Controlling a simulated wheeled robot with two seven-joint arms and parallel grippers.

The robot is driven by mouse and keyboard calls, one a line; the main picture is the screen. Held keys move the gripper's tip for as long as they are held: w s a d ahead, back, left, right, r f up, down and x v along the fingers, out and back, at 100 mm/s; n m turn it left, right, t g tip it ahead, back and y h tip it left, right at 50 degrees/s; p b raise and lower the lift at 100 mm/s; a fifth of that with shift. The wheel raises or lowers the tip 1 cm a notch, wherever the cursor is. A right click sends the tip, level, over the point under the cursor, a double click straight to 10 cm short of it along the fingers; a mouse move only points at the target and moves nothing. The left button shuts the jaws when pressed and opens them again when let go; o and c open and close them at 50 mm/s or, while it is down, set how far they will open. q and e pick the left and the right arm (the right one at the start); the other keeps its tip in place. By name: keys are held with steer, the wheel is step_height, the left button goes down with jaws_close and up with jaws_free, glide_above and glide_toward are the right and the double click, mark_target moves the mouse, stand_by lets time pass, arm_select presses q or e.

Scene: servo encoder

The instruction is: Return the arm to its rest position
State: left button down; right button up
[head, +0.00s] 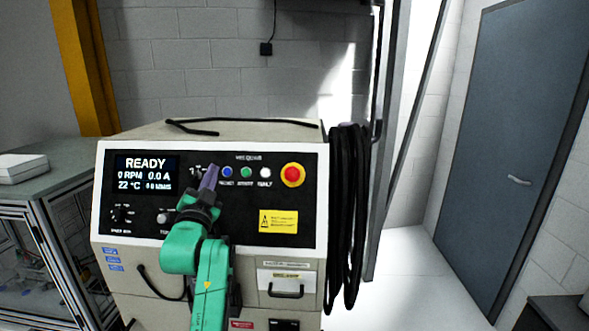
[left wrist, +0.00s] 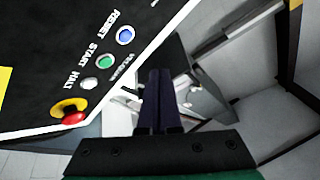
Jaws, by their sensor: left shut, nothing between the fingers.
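My left arm is green and reaches up in front of the control panel (head: 140,225) in the head view. Its gripper (head: 209,178) has dark purple fingers, shut with nothing between them, in front of the panel left of the blue button (head: 228,172). In the left wrist view the shut fingers (left wrist: 157,78) point away beside the panel's edge, apart from the blue reset button (left wrist: 125,36), the green start button (left wrist: 105,61) and the white halt button (left wrist: 89,83). The display (head: 146,173) reads READY, 0 RPM, 0.0 A. My right gripper is out of view.
A red emergency knob (head: 292,175) is at the panel's right. Black cables (head: 346,220) hang on the cabinet's right side. A glass-sided bench (head: 50,250) stands at the left. A grey door (head: 510,140) and clear floor (head: 410,275) are at the right.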

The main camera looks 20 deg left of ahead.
arm_select(q)
steer(key=s+d+f+g+h, duration=0.35)
steer(key=d+f, duration=0.25)
steer(key=f, duration=0.6)
steer(key=s+d+f+g+h, duration=0.25)
steer(key=d+f+g, duration=0.2)
steer(key=f, duration=0.85)
steer(key=s+d+f+n+g+h, duration=0.1)
steer(key=s+d+f+g+h, duration=0.1)
steer(key=s+d+f+g, duration=0.45)
steer(key=s+d+f+g+h, duration=0.1)
steer(key=s+d+f+g, duration=0.15)
steer(key=s+f, duration=0.7)
steer(key=s+f+b, duration=0.2)
steer(key=f, duration=0.9)
steer(key=s+f+b, duration=0.1)
steer(key=s+f, duration=0.1)
steer(key=f, duration=1)
steer(key=s+a+f+g+b, duration=0.2)
steer(key=s+f+b, duration=0.1)
steer(key=s+f, duration=1.4)
steer(key=shift+s+a+f, duration=0.15)
steer(key=shift+f, duration=0.6)
